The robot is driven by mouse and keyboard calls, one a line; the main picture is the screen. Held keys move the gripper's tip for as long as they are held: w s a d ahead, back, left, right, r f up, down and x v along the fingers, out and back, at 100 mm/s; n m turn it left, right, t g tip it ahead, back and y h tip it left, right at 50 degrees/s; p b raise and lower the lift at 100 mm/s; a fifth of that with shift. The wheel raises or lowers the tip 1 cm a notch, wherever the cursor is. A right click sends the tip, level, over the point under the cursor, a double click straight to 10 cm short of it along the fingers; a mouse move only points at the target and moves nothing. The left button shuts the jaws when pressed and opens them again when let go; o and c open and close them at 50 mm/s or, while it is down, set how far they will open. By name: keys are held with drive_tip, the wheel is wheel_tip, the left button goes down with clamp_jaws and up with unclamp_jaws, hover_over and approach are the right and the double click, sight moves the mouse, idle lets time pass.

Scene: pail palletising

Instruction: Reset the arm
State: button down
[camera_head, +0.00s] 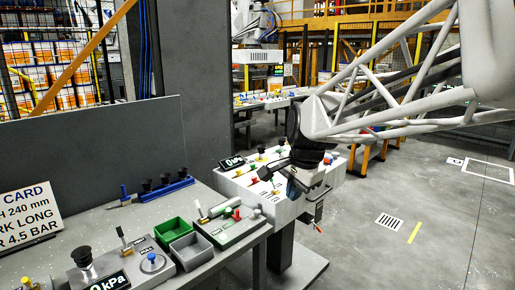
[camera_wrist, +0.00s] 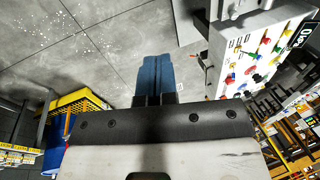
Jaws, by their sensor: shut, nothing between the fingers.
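My arm reaches in from the upper right in the camera_head view. My gripper (camera_head: 293,188) hangs at its end, beside and in front of the white control box. In the camera_wrist view my gripper (camera_wrist: 154,72) shows as two blue fingers side by side, closed together with nothing between them. Beyond the fingertips is bare grey floor. The white control box (camera_head: 238,183), with coloured knobs and a small display, stands close to my gripper; it also shows at the upper right of the camera_wrist view (camera_wrist: 232,72). My wrist hides part of it.
A grey bench (camera_head: 95,227) at the left holds a green bin (camera_head: 173,232), a grey bin (camera_head: 191,250), a kPa gauge box (camera_head: 115,280) and a blue rack (camera_head: 158,190). A dark partition (camera_head: 60,150) stands behind it. Open floor (camera_head: 430,205) lies to the right.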

drive_tip(key=s+d+f+n, duration=0.2)
drive_tip(key=s+d+n, duration=0.1)
drive_tip(key=s, duration=0.5)
drive_tip(key=s+d+f+n+h, duration=0.1)
drive_tip(key=s+d+f+n, duration=0.2)
drive_tip(key=s, duration=0.5)
drive_tip(key=s+d+f+n, duration=0.3)
drive_tip(key=s, duration=0.6)
drive_tip(key=shift+d+n+h, duration=0.3)
drive_tip(key=shift+h, duration=0.1)
